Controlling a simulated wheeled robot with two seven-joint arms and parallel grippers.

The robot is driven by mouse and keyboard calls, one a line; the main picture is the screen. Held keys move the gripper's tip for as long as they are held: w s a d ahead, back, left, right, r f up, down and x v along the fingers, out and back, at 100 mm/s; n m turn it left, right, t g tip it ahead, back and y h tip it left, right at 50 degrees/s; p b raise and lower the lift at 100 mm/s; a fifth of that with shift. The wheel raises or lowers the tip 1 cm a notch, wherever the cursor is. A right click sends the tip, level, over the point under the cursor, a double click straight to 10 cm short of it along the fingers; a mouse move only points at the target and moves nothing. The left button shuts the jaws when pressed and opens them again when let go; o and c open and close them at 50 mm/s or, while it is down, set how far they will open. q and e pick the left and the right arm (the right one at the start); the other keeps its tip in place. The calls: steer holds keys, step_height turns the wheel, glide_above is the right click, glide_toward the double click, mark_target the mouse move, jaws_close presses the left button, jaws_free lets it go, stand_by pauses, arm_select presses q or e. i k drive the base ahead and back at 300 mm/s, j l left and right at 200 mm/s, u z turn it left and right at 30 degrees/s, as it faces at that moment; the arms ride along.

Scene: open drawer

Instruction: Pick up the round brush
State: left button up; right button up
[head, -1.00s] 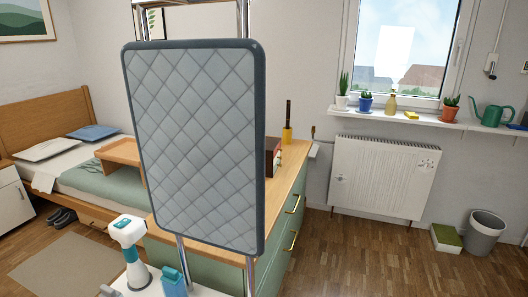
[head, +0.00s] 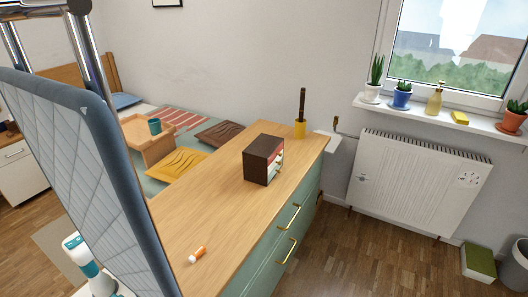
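No thing is clearly recognisable as the round brush. A dark upright stick or handle (head: 302,103) stands in a yellow cup or base (head: 299,130) at the far end of the wooden dresser top (head: 225,190). I cannot tell whether it is a brush. The green dresser front has drawers with brass handles (head: 287,251), which look shut. Neither of my grippers is in view.
A quilted grey panel (head: 75,165) on metal poles blocks the left side. A radiator (head: 420,183) stands right; wooden floor between is clear.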

mark_target(302, 91)
steer(key=i+l+u, duration=0.55)
steer(key=l, duration=0.25)
steer(key=i+l+u, duration=0.3)
steer(key=l, duration=0.2)
steer(key=i+l+u, duration=0.1)
steer(key=l+u, duration=0.15)
steer(key=l, duration=0.25)
steer(key=i+l+u, duration=0.1)
steer(key=l+u, duration=0.2)
steer(key=l, duration=0.25)
steer(key=l+u, duration=0.25)
steer(key=l, duration=0.3)
steer(key=l+u, duration=0.3)
steer(key=l, duration=0.3)
